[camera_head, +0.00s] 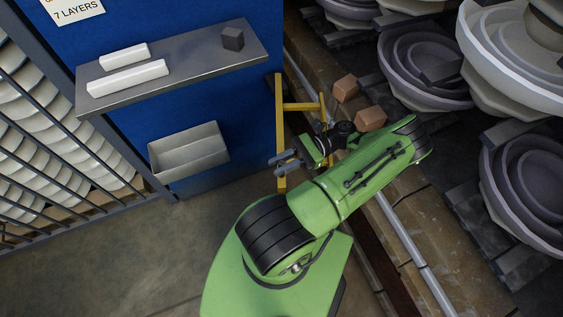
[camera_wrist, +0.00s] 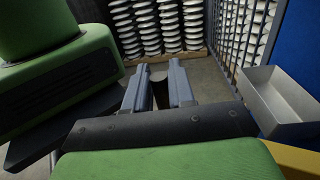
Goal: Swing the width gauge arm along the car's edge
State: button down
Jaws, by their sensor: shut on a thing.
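The yellow width gauge arm (camera_head: 280,115) shows in the head view as a long bar with a crosspiece, between the blue panel and the car. My gripper (camera_head: 284,158) is beside its lower part. In the wrist view my gripper (camera_wrist: 160,82) has its two grey fingers on either side of a dark round grip (camera_wrist: 160,93), shut on it. How the grip joins the yellow bar is hidden. Part of a yellow bar also shows at the lower right of the wrist view (camera_wrist: 298,160). The car's edge (camera_head: 415,215) runs down the right, partly behind my green arm.
Stacked grey and white insulators (camera_head: 425,65) stand on the car. Two brown blocks (camera_head: 346,88) lie near its edge. A grey shelf (camera_head: 190,68) with white bars and an open metal bin (camera_head: 188,150) are on the blue panel. A barred rack (camera_head: 60,130) stands left. The floor below is clear.

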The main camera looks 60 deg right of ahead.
jog(key=shift+f, duration=0.1)
jog(key=c, duration=1.1)
grip_release()
notch_tip(320, 180, up, 10)
jog(key=p, duration=0.3)
